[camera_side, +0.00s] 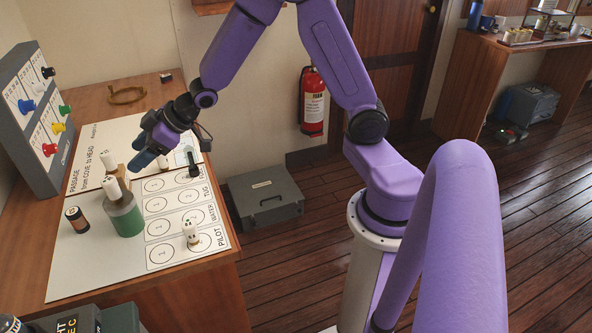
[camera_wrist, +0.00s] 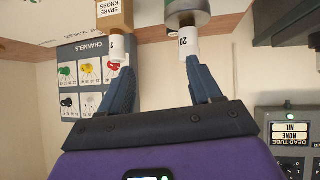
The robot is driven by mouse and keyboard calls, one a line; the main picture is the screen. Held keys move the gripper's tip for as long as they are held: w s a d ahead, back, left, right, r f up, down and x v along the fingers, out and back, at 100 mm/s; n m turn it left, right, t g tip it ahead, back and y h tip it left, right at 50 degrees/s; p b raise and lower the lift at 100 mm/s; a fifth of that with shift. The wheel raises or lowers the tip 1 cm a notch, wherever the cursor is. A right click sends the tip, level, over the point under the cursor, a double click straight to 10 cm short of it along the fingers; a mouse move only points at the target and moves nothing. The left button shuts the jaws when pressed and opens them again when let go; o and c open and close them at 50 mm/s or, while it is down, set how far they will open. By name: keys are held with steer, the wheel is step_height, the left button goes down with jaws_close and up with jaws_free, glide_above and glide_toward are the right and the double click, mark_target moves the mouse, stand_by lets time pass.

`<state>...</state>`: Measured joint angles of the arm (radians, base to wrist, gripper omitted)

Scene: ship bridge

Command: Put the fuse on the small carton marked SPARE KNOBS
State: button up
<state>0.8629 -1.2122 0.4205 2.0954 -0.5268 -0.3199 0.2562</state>
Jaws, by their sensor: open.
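The small tan carton marked SPARE KNOBS (camera_wrist: 113,14) is at the top of the wrist view; it also shows in the side view (camera_side: 117,174). A white cylinder (camera_wrist: 117,48) with a dark mark appears to stand on it. A second white cylinder, marked 20 (camera_wrist: 191,46), stands on a grey and green round container (camera_side: 125,220). Both cylinders look fuse-like; I cannot tell which is the fuse. My gripper (camera_side: 139,153) is open and empty, a little right of the carton in the side view. Its fingers (camera_wrist: 158,68) are spread apart, one overlapping each cylinder's image.
A battery-like cylinder (camera_side: 76,219) stands left of the container. A white dotted piece (camera_side: 190,232) stands on the chart's PILOT row. A grey panel with coloured knobs (camera_side: 40,115) rises at the back left.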

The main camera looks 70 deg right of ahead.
steer(key=s+a+r+n+g+h, duration=0.2)
steer(key=s+g+h, duration=0.15)
steer(key=s, duration=1.65)
steer(key=s+d+n+g+h, duration=0.1)
steer(key=s+d+g, duration=0.1)
steer(key=s, duration=0.6)
steer(key=s+d+n+g, duration=0.1)
steer(key=s+d+g, duration=0.2)
steer(key=s, duration=0.5)
steer(key=shift+d+n+h, duration=0.35)
steer(key=shift+n, duration=0.05)
